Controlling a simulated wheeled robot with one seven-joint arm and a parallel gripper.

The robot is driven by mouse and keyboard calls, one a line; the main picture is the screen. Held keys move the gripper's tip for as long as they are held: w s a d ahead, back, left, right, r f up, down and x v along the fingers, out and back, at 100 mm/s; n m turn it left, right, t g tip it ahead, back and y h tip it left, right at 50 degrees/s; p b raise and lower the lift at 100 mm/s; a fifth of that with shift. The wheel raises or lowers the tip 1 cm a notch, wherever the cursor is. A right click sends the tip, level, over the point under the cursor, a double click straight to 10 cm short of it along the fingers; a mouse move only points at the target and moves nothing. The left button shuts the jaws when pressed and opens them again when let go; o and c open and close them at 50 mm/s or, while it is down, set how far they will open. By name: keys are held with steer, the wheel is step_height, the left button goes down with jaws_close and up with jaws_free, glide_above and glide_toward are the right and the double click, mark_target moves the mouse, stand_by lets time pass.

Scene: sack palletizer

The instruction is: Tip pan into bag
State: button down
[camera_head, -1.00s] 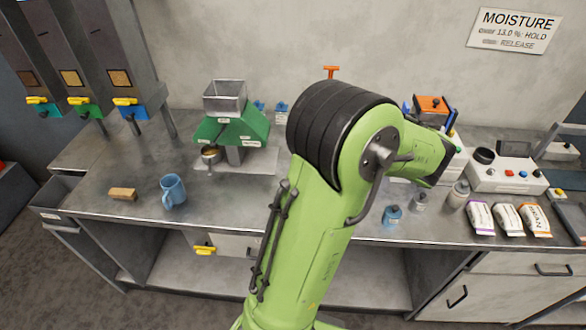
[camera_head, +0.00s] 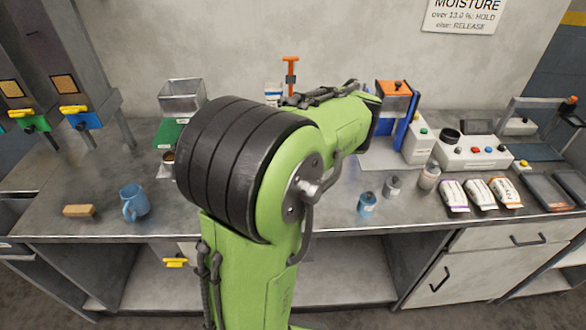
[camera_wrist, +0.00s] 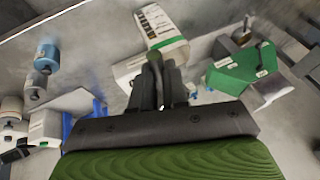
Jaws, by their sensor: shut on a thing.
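My gripper (camera_wrist: 160,75) shows in the wrist view with its dark fingers close together on a small rounded grey-green thing (camera_wrist: 168,62). I cannot tell whether it is a pan. In the head view my arm hides the gripper. A white packet (camera_wrist: 163,28) with a dark-printed label and a green band lies just beyond the fingertips in the wrist view; it may be the bag. A small round pan (camera_head: 169,157) stands at the green splitter (camera_head: 168,134), partly behind my arm. The splitter also shows right of the gripper in the wrist view (camera_wrist: 238,72).
A blue mug (camera_head: 133,202) and a tan block (camera_head: 79,211) stand on the bench at left. Small bottles (camera_head: 367,203), several packets (camera_head: 479,193) and a white button box (camera_head: 474,152) are at right. An orange-topped blue device (camera_head: 397,95) stands behind. The front bench edge is mostly clear.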

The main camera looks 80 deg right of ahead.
steer(key=shift+w+g+b, duration=0.2)
steer(key=shift+g+b, duration=0.7)
steer(key=shift+b, duration=0.55)
steer(key=shift+w+n+g+h+b, duration=0.1)
steer(key=shift+n+g+h+b, duration=0.2)
steer(key=shift+g+b, duration=0.2)
steer(key=shift+w+a+r+n+g+h+p, duration=0.1)
steer(key=shift+w+a+n+g+h+p, duration=0.15)
steer(key=shift+w+n+g+h+p, duration=1.5)
steer(key=shift+w+a+r+m+g+y+p, duration=0.15)
steer(key=shift+m+g+p, duration=0.6)
steer(key=shift+g, duration=2.25)
steer(key=shift+w+a+r+n+g+h+p, duration=0.1)
steer(key=shift+w+a+n+g+h+p, duration=0.2)
steer(key=shift+w+n+g+h+p, duration=1.15)
steer(key=shift+s+f+m+g+y, duration=0.1)
steer(key=shift+s+m+g+y, duration=0.5)
steer(key=shift+g, duration=0.3)
